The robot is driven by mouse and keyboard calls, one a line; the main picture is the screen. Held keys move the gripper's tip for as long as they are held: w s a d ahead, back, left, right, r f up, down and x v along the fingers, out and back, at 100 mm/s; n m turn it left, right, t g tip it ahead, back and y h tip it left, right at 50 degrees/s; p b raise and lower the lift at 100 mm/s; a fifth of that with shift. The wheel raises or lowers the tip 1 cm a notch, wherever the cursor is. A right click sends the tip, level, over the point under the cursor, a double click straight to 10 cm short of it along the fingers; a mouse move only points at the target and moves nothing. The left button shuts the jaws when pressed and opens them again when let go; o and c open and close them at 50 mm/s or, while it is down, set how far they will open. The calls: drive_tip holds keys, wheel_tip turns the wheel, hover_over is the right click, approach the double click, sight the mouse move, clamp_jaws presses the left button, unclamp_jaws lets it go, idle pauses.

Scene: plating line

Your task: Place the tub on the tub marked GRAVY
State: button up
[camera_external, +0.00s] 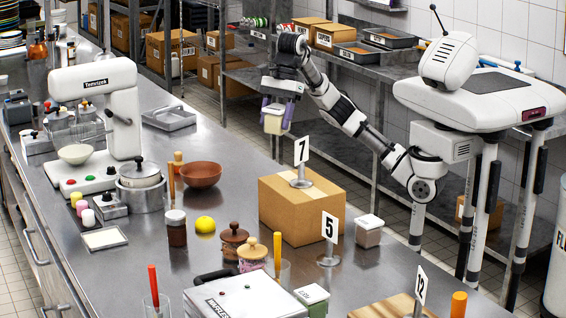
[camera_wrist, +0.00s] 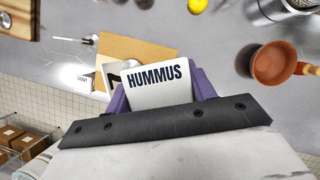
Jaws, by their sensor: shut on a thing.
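My gripper (camera_external: 277,109) is raised left of its arm, beyond the cardboard box. Its purple fingers are shut on a pale tub (camera_external: 273,124), held clear of the counter. In the wrist view the tub's lid (camera_wrist: 158,90) reads HUMMUS between the fingers (camera_wrist: 160,93). A white-lidded tub (camera_external: 369,232) stands on the counter right of the box. It also shows in the wrist view (camera_wrist: 83,77), with a dark word too small to read surely. I cannot read GRAVY on either.
A cardboard box (camera_external: 290,215) bears a number 7 sign (camera_external: 301,160). A brown bowl (camera_external: 201,175), jars and a white appliance (camera_external: 245,298) crowd the counter. A wooden board (camera_external: 390,307) lies at the front.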

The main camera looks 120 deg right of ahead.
drive_tip(key=a+r+n, duration=0.1)
drive_tip(key=a+r, duration=0.1)
drive_tip(key=a, duration=0.6)
drive_tip(key=n+y+b, duration=0.1)
drive_tip(key=n+b, duration=0.1)
drive_tip(key=n, duration=0.1)
hover_over(368, 225)
drive_tip(key=s+d, duration=0.1)
drive_tip(key=d, duration=0.1)
drive_tip(key=shift+g, duration=0.4)
drive_tip(key=f, duration=1.5)
drive_tip(key=shift+s+a+f, duration=0.15)
drive_tip(key=shift+s+a, duration=0.05)
drive_tip(key=shift+a, duration=0.05)
drive_tip(key=shift+f, duration=2.45)
drive_tip(key=shift+f, duration=0.1)
drive_tip(key=shift+f, duration=0.15)
drive_tip(key=o, duration=1.1)
